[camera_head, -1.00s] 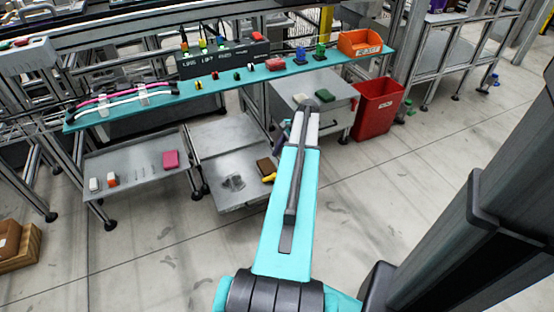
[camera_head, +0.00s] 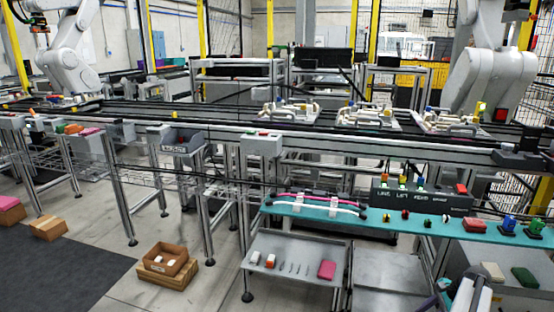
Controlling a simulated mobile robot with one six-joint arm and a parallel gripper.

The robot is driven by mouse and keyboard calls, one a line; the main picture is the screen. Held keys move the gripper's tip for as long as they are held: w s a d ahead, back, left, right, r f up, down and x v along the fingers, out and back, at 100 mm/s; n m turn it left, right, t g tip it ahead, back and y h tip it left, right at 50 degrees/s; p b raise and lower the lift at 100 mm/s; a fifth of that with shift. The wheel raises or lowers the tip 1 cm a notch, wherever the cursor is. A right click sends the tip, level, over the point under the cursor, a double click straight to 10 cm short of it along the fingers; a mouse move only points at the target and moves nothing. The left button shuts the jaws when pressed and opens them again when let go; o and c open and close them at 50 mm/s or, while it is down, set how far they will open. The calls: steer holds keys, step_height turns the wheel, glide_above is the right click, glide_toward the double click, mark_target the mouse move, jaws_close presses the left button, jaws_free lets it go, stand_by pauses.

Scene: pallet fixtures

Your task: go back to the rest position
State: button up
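Only a small teal and white part of my arm (camera_head: 470,297) shows at the bottom right edge of the head view. My gripper is not in view, so I cannot see whether it holds anything. The arm part shows in front of the lower right end of the teal shelf (camera_head: 385,222).
The teal shelf carries cables, a dark box with lit indicators (camera_head: 425,195) and several small coloured parts. A grey tray table (camera_head: 292,290) stands below it. A conveyor with pallet fixtures (camera_head: 367,120) runs behind.

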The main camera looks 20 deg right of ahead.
steer(key=w+a+n+g+y+p, duration=0.1)
steer(key=w+a+p, duration=0.1)
steer(key=w+a, duration=0.3)
steer(key=w+a+f+n+p, duration=0.1)
steer(key=w+a+p, duration=0.1)
steer(key=a, duration=0.6)
steer(key=w+a+n+g+y+p, duration=0.1)
steer(key=w+a+p, duration=0.1)
steer(key=w+a, duration=0.3)
steer(key=s+a+f+n+g+p, duration=0.2)
steer(key=a+n+g+p, duration=0.3)
steer(key=a, duration=1.5)
steer(key=s+a+n+g+h+p, duration=0.2)
steer(key=s+a+n+p, duration=0.5)
steer(key=a, duration=0.8)
steer(key=s+a+r+n+h+p, duration=0.1)
steer(key=s+n+p, duration=0.1)
steer(key=s+n, duration=0.2)
steer(key=s+a+r+n+h+p, duration=0.1)
steer(key=s+n, duration=0.3)
steer(key=s, duration=0.6)
steer(key=shift+a+n+h+p, duration=0.3)
steer(key=shift+a+h+p, duration=0.05)
steer(key=shift+h+p, duration=0.35)
